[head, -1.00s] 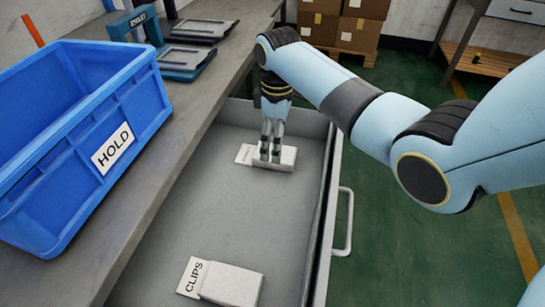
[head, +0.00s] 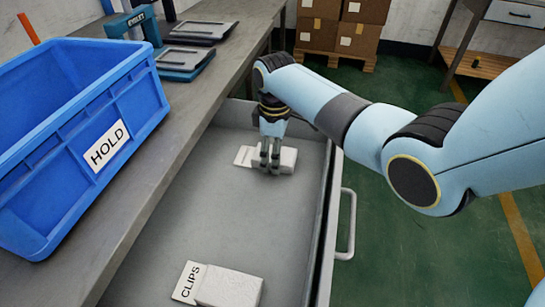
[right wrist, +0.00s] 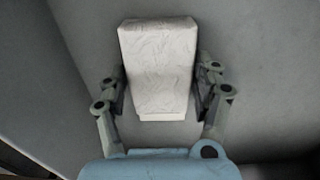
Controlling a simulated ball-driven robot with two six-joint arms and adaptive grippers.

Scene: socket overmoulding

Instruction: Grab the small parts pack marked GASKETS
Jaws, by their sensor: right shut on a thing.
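A white pack (head: 287,160) lies in the far part of the open grey drawer, with a pale label card (head: 244,156) at its left end. I cannot read any word on that card. My right gripper (head: 270,166) reaches down onto this pack and is shut on it. In the right wrist view the white pack (right wrist: 158,70) sits between the two fingers, one on each side. A second white pack (head: 230,287), with a card reading CLIPS, lies in the near part of the drawer. My left gripper is not in view.
The grey drawer (head: 210,220) has free floor between the two packs. A blue bin marked HOLD (head: 60,190) stands on the bench at left. The drawer's right wall and handle (head: 348,225) face the green floor.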

